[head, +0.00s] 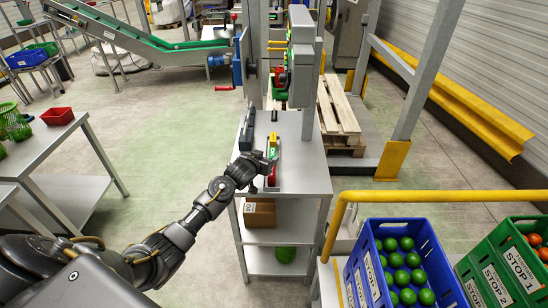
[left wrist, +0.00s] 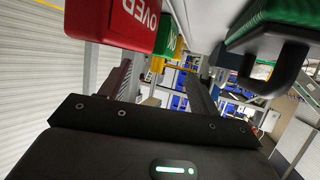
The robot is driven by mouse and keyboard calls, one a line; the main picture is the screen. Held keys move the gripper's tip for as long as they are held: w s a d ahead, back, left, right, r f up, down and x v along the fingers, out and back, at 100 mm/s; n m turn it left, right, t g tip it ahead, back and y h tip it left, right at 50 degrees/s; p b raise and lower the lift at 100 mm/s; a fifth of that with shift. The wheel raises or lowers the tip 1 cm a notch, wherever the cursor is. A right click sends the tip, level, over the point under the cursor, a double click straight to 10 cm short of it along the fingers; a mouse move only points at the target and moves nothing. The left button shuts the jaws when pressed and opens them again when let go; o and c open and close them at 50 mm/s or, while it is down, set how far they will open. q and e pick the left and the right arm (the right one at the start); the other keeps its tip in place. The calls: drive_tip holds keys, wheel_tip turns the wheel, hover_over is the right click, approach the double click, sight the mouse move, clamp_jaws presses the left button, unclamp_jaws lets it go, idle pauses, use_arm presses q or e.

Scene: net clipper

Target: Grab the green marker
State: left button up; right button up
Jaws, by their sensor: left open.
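The green marker (head: 272,153) is on the steel table (head: 300,172), in a row between a yellow marker (head: 273,139) and a red marker (head: 271,179). My left gripper (head: 265,164) is beside the row at the table's left side, close to the green marker and partly covering it. My right gripper is not in view.
A dark long device (head: 246,130) lies at the table's left edge. A machine on a post (head: 302,60) stands at the table's back. A cardboard box (head: 260,213) is on the shelf below. A yellow rail (head: 430,196) and a blue crate (head: 368,262) of green balls are at the right.

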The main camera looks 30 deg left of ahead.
sight(273, 153)
use_arm(q)
drive_tip(key=shift+w+d+r, duration=0.1)
drive_tip(key=shift+w+d, duration=0.05)
drive_tip(key=shift+w, duration=0.1)
drive_tip(key=shift+w+p, duration=0.3)
drive_tip(key=shift+p, duration=0.05)
drive_tip(key=shift+f+p+x, duration=0.25)
drive_tip(key=shift+p+x, duration=0.1)
drive_tip(key=shift+x, duration=1.8)
drive_tip(key=shift+s, duration=0.15)
drive_tip(key=c, duration=1.3)
